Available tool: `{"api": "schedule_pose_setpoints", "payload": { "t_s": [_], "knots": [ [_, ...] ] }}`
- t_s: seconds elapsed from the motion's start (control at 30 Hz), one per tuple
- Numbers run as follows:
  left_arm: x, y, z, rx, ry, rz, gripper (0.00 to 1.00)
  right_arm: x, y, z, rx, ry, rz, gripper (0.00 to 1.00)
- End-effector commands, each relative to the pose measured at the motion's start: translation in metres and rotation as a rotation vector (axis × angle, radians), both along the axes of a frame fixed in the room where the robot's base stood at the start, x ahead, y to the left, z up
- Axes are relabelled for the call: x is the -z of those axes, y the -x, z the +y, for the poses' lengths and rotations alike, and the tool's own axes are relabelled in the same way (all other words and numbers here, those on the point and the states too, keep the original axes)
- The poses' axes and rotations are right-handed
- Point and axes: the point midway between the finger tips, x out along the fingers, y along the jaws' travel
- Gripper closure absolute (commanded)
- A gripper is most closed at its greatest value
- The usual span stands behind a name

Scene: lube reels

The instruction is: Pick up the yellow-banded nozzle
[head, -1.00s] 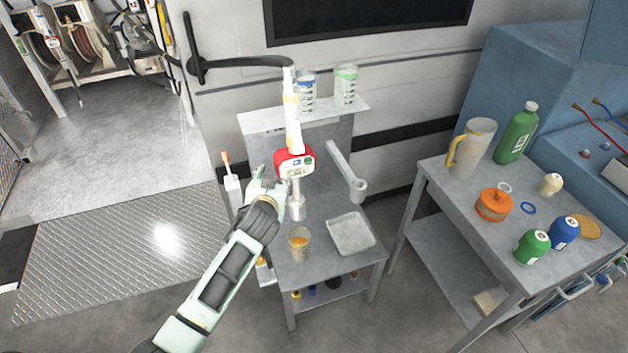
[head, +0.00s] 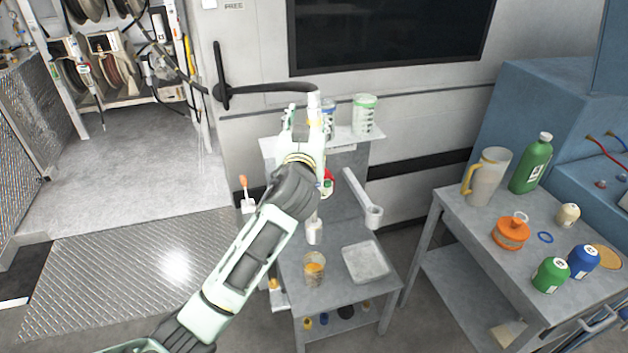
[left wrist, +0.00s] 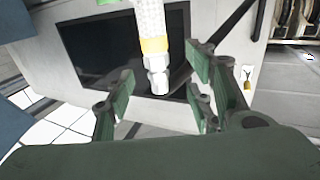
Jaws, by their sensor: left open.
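A white braided hose end with a yellow band, the yellow-banded nozzle (left wrist: 154,45), hangs from the top of the left wrist view and ends in a metal tip. My left gripper (left wrist: 157,95) is open there, with green-padded fingers on both sides of the metal tip; I cannot tell whether they touch it. In the head view my left gripper (head: 305,125) is raised in front of the small stand and hides most of the hose. Part of a red body (head: 328,182) shows beside my arm, and a pale metal piece (head: 314,231) below. My right gripper is not in view.
The small stand holds a cup of amber liquid (head: 314,268), a grey tray (head: 365,262) and a funnel-like pipe (head: 365,199). A side table (head: 455,235) at right carries a jug, bottles and an orange container. Hose reels stand at the far left; the floor is open there.

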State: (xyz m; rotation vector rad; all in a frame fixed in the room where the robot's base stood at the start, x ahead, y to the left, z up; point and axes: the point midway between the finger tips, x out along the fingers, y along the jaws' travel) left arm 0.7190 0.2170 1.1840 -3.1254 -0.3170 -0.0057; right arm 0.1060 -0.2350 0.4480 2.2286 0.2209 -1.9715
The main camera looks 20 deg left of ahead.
Motion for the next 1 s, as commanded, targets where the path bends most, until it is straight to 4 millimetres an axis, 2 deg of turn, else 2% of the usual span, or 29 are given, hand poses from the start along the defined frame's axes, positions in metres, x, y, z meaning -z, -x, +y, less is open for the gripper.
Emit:
{"api": "schedule_pose_setpoints", "payload": {
  "t_s": [0.4,0.6,0.73,0.97,1.0],
  "knots": [
    [0.004,-0.039,0.005,-0.001,-0.001,0.004,0.51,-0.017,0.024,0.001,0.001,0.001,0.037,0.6],
    [0.009,-0.063,0.008,-0.001,-0.002,0.002,0.51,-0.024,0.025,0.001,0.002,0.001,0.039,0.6],
    [0.009,-0.07,0.009,0.001,0.0,0.001,0.51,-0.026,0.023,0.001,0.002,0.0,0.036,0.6],
    [0.011,-0.071,0.01,0.001,0.0,0.002,0.51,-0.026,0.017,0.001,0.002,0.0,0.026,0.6],
    [0.011,-0.071,0.01,0.001,0.0,0.002,0.53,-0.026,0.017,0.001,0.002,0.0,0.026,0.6]
  ]
}}
